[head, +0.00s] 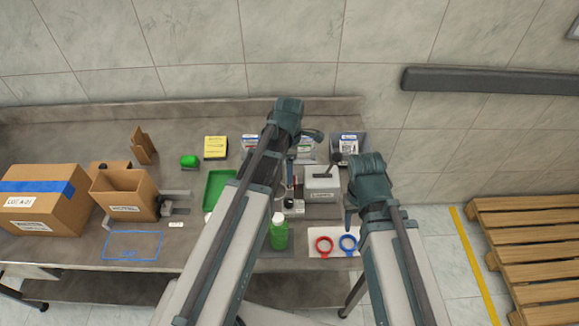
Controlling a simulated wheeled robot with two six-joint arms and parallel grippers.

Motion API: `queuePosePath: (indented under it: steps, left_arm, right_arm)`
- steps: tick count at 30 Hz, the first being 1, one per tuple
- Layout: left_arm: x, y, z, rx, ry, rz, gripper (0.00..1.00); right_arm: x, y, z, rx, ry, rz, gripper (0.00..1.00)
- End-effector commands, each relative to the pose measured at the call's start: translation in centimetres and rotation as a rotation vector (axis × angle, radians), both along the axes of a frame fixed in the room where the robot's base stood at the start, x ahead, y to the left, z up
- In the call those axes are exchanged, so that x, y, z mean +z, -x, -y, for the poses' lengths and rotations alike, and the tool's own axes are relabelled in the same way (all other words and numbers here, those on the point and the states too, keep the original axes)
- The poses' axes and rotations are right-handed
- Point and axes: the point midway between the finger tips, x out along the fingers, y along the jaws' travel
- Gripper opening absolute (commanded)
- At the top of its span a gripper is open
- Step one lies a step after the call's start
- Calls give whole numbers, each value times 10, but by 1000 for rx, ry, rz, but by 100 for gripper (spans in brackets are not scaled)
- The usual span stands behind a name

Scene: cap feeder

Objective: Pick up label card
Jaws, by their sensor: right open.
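A small white card (176,224) lies flat on the steel bench, right of the blue outlined rectangle (132,246); its print is too small to read, so I cannot tell if it is the label card. My right gripper (350,212) points down below its teal wrist, left of the right arm, with open jaws. It is near the front right of the bench, well right of the white card, and nothing shows in it. My left arm reaches over the middle of the bench and hides part of it. I cannot make out the left gripper.
A sealed carton (46,205) and an open carton (124,204) stand at the left. A green tray (218,188), green bottle (279,232), grey machine (322,184), and red (324,245) and blue (348,242) rings are around the middle. Wooden pallets (535,240) stand right.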

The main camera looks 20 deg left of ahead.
Motion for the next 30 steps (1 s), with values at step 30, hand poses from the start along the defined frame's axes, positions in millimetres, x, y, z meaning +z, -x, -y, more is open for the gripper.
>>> queuePosePath:
  steps: [30]
  left_arm:
    - [76,-48,-21,-434,0,0,33]
  right_arm:
    - [76,0,0,-5,-1,0,50]
